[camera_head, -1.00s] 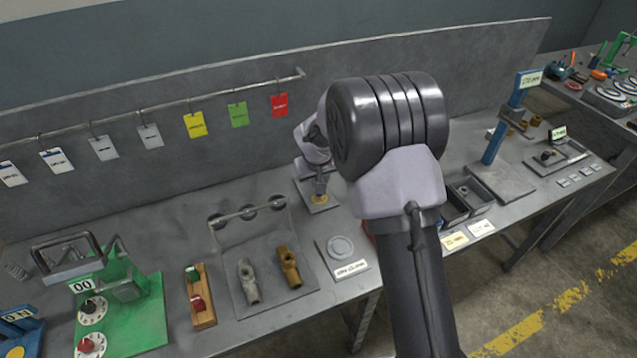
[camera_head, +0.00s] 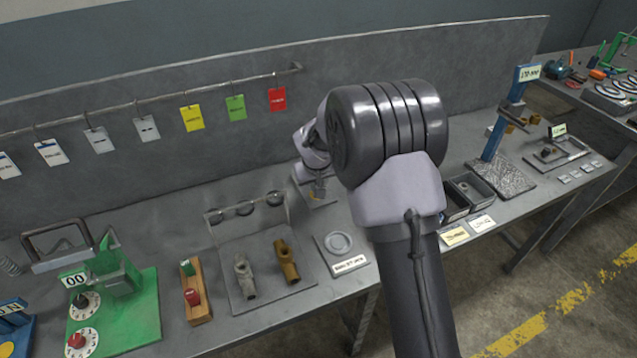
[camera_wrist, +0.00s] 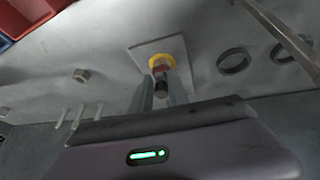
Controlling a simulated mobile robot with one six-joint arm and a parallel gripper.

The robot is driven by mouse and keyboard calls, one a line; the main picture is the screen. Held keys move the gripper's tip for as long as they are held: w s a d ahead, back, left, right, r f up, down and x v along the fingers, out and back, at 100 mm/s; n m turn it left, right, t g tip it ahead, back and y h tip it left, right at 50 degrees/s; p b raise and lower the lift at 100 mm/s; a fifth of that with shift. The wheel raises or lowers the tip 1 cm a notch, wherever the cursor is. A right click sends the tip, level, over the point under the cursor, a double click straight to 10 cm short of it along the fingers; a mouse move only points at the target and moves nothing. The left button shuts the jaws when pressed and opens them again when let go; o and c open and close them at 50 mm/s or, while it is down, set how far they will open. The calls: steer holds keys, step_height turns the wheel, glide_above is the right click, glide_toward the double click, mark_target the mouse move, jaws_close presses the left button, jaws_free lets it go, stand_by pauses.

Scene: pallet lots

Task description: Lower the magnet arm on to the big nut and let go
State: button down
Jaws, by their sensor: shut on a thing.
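My gripper (camera_wrist: 163,88) is shut on a slim upright piece with a dark end (camera_wrist: 160,90) and a red band, which I take to be the magnet arm. Beyond it in the wrist view is a yellow ring on a pale square plate (camera_wrist: 142,58); I cannot tell whether the held piece touches it. In the head view my gripper (camera_head: 318,186) is small and partly hidden behind my own arm, over the plate (camera_head: 327,200) near the back of the bench. A small nut-like piece (camera_wrist: 81,75) lies left of the plate in the wrist view. I cannot tell which piece is the big nut.
Dark rings (camera_wrist: 234,61) and a rod (camera_wrist: 285,35) are right of my gripper in the wrist view. In the head view, a tray with two fittings (camera_head: 262,300) and a plate with a round disc (camera_head: 338,243) stand in front. Dark bins (camera_head: 468,190) stand to the right.

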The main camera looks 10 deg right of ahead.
steer(key=shift+s+f, duration=0.4)
steer(key=shift+f, duration=0.2)
steer(key=c, duration=1.3)
jaws_free()
steer(key=shift+d, duration=0.1)
steer(key=shift+w, duration=0.35)
steer(key=p+v, duration=0.6)
steer(key=v, duration=1.1)
steer(key=shift+r, duration=0.35)
steer(key=s+r+m, duration=0.2)
steer(key=s+r, duration=0.7)
steer(key=s, duration=0.1)
steer(key=s+a+r+m+y, duration=0.1)
steer(key=s, duration=0.9)
steer(key=s+a+r+m+y, duration=0.1)
steer(key=s+m+y, duration=0.1)
steer(key=s, duration=0.8)
steer(key=shift+s+a+r+t, duration=0.2)
steer(key=shift+s+r+t, duration=0.1)
steer(key=shift+t, duration=0.1)
